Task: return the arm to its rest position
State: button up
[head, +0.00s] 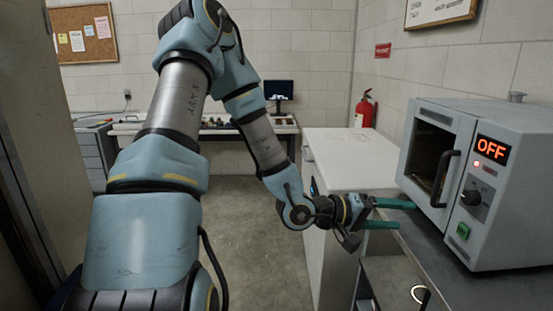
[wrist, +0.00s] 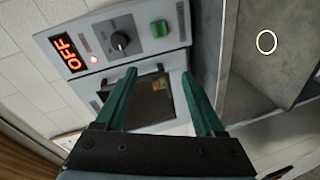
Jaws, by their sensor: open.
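My arm reaches forward from the left and bends down in the head view. My gripper (head: 405,214) is open, with its two green fingers apart and nothing between them. It points right, close to the front of the grey oven (head: 432,150) and near the edge of the counter. In the wrist view my gripper (wrist: 165,92) shows its green fingers on either side of the oven's dark window. The oven (wrist: 107,45) has a red OFF display, a dark knob and a green button. I cannot tell whether the fingers touch the oven.
The oven stands on a dark counter (head: 455,265) at right. A white cabinet (head: 345,160) stands behind my gripper. A fire extinguisher (head: 364,108) is at the back wall. A desk with a monitor (head: 279,89) is at the back. The floor (head: 255,240) between is clear.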

jog(key=w+a+f+t+y, duration=0.1)
jog(key=w+a+f+y, duration=0.2)
jog(key=a, duration=0.4)
jog(key=w+a+f+t+y, duration=0.2)
jog(key=w+a+y, duration=0.1)
jog(key=a+y, duration=0.3)
jog(key=w+a+f+t+y, duration=0.1)
jog(key=w+a+f+y, duration=0.15)
jog(key=a, duration=0.45)
jog(key=s+a+r+g+y, duration=0.1)
jog(key=s+a+r+y, duration=0.1)
jog(key=a, duration=0.6)
jog(key=s+a+r+n+g+y, duration=0.1)
jog(key=s+a+r, duration=0.3)
jog(key=a, duration=0.4)
jog(key=shift+s+r+n+g+y, duration=0.2)
jog(key=shift+s+n+g+y, duration=0.1)
jog(key=shift+s+g+y, duration=0.35)
